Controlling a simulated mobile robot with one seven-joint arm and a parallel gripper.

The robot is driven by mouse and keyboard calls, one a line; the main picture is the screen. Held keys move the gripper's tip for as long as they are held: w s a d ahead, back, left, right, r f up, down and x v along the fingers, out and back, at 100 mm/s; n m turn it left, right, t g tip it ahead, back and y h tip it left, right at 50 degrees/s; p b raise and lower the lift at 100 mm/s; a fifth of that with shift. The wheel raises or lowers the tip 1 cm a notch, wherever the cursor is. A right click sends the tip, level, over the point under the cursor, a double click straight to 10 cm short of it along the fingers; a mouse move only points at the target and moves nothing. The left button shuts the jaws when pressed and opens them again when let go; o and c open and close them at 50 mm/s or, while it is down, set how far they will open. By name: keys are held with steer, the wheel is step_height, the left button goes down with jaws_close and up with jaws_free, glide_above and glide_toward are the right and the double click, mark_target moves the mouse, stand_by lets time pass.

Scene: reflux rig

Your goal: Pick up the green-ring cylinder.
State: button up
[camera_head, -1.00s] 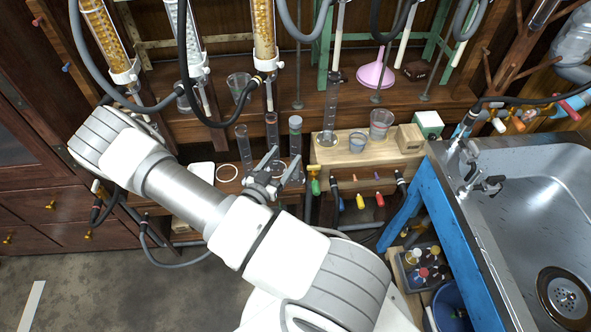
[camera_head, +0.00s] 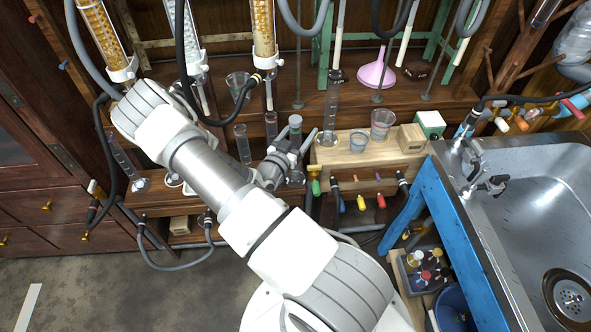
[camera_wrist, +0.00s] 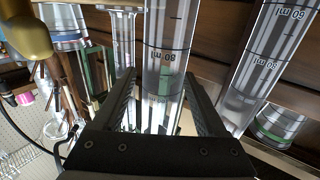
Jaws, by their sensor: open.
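A clear graduated cylinder with a pale grey-green band near its top (camera_head: 295,123) stands on the wooden shelf just beyond my gripper (camera_head: 293,143) in the head view. It looks like the green-ring cylinder. My gripper is open, its fingers reaching toward the cylinder. In the wrist view, a clear cylinder marked 80 ml (camera_wrist: 167,40) shows between the spread fingers of my gripper (camera_wrist: 160,78); I cannot tell whether either finger touches it. The picture appears upside down. Some green shows through the glass, but I cannot tell whether it is the ring.
One neighbouring cylinder shows close on the right in the wrist view (camera_wrist: 265,60). A wooden block (camera_head: 327,166) with a tall cylinder (camera_head: 331,105) and beakers stands to the right. Hoses hang above.

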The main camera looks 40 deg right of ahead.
jaws_close()
stand_by(1.4)
